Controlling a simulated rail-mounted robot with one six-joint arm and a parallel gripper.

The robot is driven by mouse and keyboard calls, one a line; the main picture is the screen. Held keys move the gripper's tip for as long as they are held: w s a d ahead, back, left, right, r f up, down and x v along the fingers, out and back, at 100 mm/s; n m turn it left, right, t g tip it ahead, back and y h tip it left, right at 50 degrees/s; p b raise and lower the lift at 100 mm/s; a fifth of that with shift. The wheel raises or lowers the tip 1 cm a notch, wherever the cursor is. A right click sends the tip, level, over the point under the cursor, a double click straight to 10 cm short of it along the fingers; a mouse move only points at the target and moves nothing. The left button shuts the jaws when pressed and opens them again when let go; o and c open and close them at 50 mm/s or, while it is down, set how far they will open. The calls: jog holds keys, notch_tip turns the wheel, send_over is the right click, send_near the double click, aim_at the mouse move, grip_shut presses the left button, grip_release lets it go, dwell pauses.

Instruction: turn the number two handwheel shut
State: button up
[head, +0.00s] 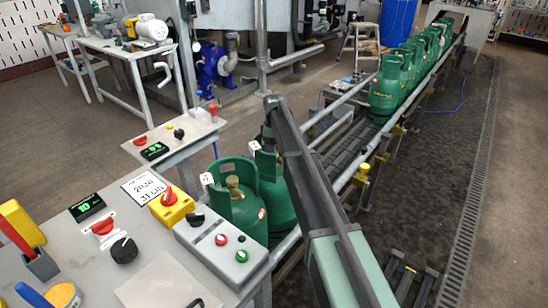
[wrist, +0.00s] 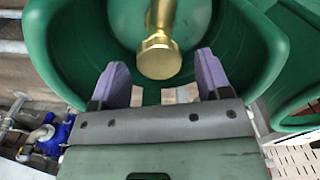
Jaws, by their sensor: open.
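Two green cylinders stand at the filling bench in the head view: a front one (head: 238,205) with a brass valve (head: 233,187) inside its collar, and another (head: 275,195) behind it, partly hidden by my arm. Each has a small white tag whose number I cannot read. In the wrist view, my gripper (wrist: 163,66) is open, its two purple fingers apart on either side of a brass valve part (wrist: 160,55) inside a green collar (wrist: 65,50). I cannot tell whether the fingers touch it, or which cylinder this is. My gripper is hidden in the head view.
The near bench holds a control box (head: 222,240) with red and green buttons, a yellow box with a red knob (head: 170,206), and displays. A roller conveyor (head: 345,155) runs back to several more green cylinders (head: 388,88). In the wrist view, another green collar (wrist: 297,75) is close at right.

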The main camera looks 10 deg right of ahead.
jog(key=shift+f, duration=0.25)
jog(key=c, duration=0.9)
jog(key=shift+c, duration=0.2)
jog(key=shift+m, duration=0.4)
jog(key=m, duration=0.4)
jog(key=shift+d, duration=0.1)
jog(key=m, duration=0.4)
jog(key=shift+w+d+m, duration=0.1)
jog(key=shift+m, duration=0.3)
jog(key=m, duration=0.4)
jog(key=shift+m, duration=0.3)
jog(key=m, duration=0.4)
jog(key=shift+d, duration=0.15)
jog(key=shift+m, duration=0.4)
